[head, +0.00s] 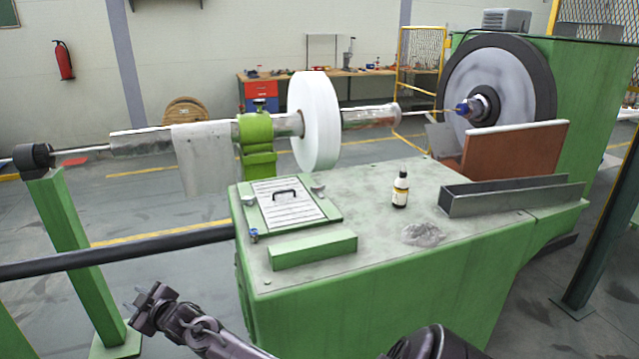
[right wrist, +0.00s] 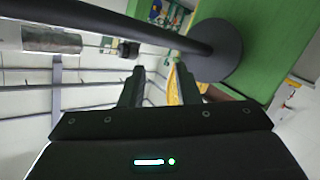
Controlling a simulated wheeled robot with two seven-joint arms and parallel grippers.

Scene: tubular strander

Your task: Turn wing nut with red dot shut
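A small hatch plate (head: 268,222) with a black handle (head: 285,193) lies on the green machine bench. Small fasteners sit at its edges: a grey one at the left (head: 248,200), a grey one at the right (head: 318,190), and a bluish one at the near left corner (head: 254,235). They are too small to tell their turn, and I see no red dot on any. My right gripper (head: 135,300) is low, left of the bench and apart from the hatch. In the right wrist view its fingers (right wrist: 160,70) are apart with nothing between. My left gripper is not in view.
A long black pipe (head: 120,255) runs to the bench's left side; a dark bar (right wrist: 140,25) crosses the wrist view close by. A green block (head: 312,250), brown bottle (head: 400,188), clear crumpled item (head: 423,235) and metal channel (head: 510,196) occupy the bench top.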

